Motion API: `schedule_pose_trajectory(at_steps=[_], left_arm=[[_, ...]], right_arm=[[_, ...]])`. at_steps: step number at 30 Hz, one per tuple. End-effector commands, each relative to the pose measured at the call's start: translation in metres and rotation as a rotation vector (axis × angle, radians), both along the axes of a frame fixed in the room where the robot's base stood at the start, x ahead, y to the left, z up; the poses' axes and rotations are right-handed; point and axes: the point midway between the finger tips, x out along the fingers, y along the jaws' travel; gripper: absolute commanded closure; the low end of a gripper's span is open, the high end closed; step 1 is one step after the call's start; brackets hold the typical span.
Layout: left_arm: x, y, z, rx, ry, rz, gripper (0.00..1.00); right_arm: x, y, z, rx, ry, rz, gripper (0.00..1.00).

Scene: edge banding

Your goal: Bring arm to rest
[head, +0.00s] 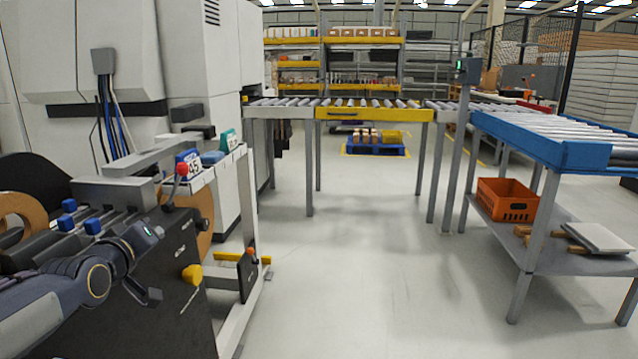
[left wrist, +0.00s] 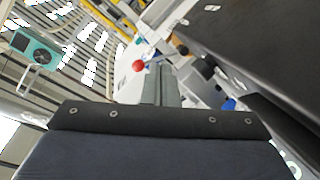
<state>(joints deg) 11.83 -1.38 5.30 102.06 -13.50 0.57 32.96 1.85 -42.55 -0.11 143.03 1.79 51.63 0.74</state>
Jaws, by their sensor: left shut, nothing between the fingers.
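My left arm comes in from the lower left in the head view. My left gripper (head: 150,296) is in front of the dark side panel of the edge banding machine (head: 175,295). In the left wrist view its grey fingers (left wrist: 161,84) are together with nothing between them. A lever with a red ball knob (head: 182,169) stands above and beyond the gripper; the red knob also shows in the left wrist view (left wrist: 138,66) beside the fingertips. My right gripper is in neither view.
Blue clamps (head: 93,226) and a yellow knob (head: 192,275) are on the machine close to my arm. A roller conveyor (head: 375,112) crosses the back. A blue-framed roller table (head: 560,150) with an orange crate (head: 506,200) below stands right. The middle floor is clear.

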Motion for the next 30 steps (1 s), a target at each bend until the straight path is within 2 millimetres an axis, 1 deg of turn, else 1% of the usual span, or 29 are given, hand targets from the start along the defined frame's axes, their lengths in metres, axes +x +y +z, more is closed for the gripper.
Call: schedule_pose_trajectory(at_steps=[1, 2, 3, 5, 6, 8, 9, 12, 15, 21, 22, 23, 24, 26, 30], left_arm=[[-0.037, -0.013, -0.015, 0.031, 0.089, -0.031, 1.00], [-0.055, -0.020, -0.027, 0.047, 0.146, -0.053, 1.00], [-0.080, -0.029, -0.043, 0.066, 0.216, -0.084, 1.00], [-0.117, -0.044, -0.065, 0.092, 0.311, -0.138, 1.00], [-0.140, -0.052, -0.080, 0.106, 0.368, -0.173, 1.00], [-0.171, -0.065, -0.100, 0.121, 0.441, -0.229, 1.00], [-0.190, -0.073, -0.112, 0.130, 0.484, -0.264, 1.00], [-0.229, -0.089, -0.137, 0.146, 0.568, -0.345, 1.00], [-0.262, -0.104, -0.159, 0.156, 0.633, -0.421, 1.00], [-0.322, -0.131, -0.196, 0.170, 0.736, -0.572, 1.00], [-0.327, -0.133, -0.193, 0.171, 0.745, -0.587, 1.00], [-0.324, -0.132, -0.176, 0.171, 0.743, -0.581, 1.00], [-0.323, -0.132, -0.166, 0.170, 0.743, -0.580, 1.00], [-0.323, -0.131, -0.153, 0.171, 0.743, -0.578, 1.00], [-0.323, -0.131, -0.120, 0.170, 0.743, -0.577, 1.00]], right_arm=[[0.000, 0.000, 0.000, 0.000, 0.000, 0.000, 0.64], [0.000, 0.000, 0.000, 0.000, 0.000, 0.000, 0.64], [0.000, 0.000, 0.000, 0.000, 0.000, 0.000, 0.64], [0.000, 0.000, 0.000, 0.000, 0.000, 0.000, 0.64], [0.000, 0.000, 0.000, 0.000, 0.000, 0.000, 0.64], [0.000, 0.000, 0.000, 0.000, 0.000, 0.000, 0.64], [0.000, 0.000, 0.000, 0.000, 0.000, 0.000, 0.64], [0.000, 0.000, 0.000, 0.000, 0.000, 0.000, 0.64], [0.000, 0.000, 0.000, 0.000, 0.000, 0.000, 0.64], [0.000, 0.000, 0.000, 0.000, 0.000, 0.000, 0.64], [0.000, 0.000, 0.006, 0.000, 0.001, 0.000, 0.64], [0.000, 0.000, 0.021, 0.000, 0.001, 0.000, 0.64], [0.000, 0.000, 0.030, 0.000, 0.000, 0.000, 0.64], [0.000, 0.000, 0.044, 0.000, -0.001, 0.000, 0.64], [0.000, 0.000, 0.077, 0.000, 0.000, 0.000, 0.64]])
